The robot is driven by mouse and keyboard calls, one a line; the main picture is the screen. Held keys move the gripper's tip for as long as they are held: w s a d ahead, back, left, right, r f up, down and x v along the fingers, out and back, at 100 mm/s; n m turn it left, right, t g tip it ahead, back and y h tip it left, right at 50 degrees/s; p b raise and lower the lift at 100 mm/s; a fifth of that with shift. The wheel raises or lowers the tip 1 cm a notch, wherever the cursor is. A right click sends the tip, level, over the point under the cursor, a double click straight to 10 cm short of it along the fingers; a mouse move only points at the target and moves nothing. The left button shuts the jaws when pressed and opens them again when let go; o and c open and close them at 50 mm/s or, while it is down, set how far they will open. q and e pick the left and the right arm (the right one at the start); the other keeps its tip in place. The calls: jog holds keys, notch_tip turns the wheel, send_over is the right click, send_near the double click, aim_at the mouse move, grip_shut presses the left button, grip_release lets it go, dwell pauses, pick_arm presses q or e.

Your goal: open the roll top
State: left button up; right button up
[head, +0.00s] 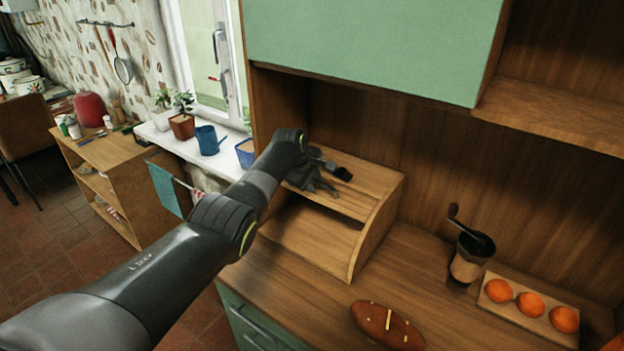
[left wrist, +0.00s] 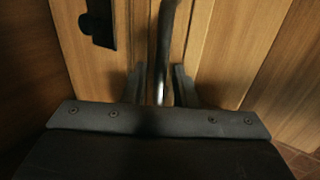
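The roll top (head: 355,185) is the slatted wooden cover of a wooden box with a curved side panel (head: 375,235) on the counter. A dark gap shows under the cover's front edge, above a light wood surface, so the box stands at least partly open. My left gripper (head: 311,183) is at the top of the box, at a dark bar handle (left wrist: 160,50) on the slats. In the left wrist view its fingers (left wrist: 160,85) stand on either side of the bar, with wood showing between them and it. My left forearm hides the box's left part. My right gripper is out of view.
A brown loaf (head: 387,325) lies on the counter in front of the box. A grinder (head: 469,258) and a board with oranges (head: 530,304) stand to the right. A green cabinet (head: 375,45) hangs above. Potted plants (head: 183,122) stand on the windowsill.

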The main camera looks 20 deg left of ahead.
pick_arm(q)
jog(key=shift+r, duration=0.1)
jog(key=shift+p+v, duration=0.45)
jog(key=shift+v, duration=0.7)
jog(key=b+v, duration=0.2)
jog(key=v, duration=1.3)
jog(key=shift+b, duration=0.4)
